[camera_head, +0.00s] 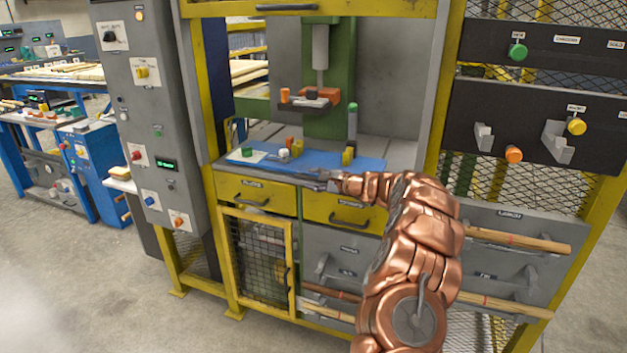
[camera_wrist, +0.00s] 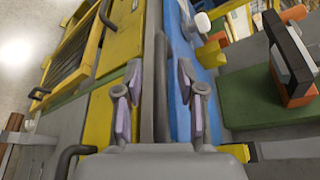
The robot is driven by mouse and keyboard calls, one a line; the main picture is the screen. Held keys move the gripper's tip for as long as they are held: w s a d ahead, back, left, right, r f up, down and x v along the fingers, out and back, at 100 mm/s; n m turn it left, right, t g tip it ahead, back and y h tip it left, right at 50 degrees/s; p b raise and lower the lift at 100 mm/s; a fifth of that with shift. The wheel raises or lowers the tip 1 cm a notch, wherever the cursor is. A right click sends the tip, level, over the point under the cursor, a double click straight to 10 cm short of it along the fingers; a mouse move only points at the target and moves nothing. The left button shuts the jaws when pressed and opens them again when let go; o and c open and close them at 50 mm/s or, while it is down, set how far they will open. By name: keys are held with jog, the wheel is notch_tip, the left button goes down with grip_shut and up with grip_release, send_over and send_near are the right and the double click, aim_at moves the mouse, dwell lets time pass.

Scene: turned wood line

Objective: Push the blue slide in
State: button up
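The blue slide (camera_head: 368,164) is a flat blue plate on the worktop of the yellow-framed press station. Its front edge lies near the worktop's front lip. Several small parts stand on it. My gripper (camera_head: 322,177) is at this front edge, right of the slide's middle. In the wrist view the blue slide (camera_wrist: 178,92) runs just right of centre. My gripper (camera_wrist: 160,80) is open there, with its two purple-padded fingers well apart. A grey bar or lip (camera_wrist: 161,95) lies between the fingers in the picture. I cannot tell whether anything touches.
Two yellow drawers, left (camera_head: 252,194) and right (camera_head: 345,212), with handles sit below the worktop. A green press column (camera_head: 328,118) with an orange-jawed clamp (camera_head: 310,100) rises behind the slide. A grey control panel (camera_head: 150,110) stands left. Wooden rods (camera_head: 520,240) protrude at right.

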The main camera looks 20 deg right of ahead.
jog(key=v, duration=1.1)
jog(key=shift+s+d, duration=0.2)
jog(key=shift+s, duration=0.15)
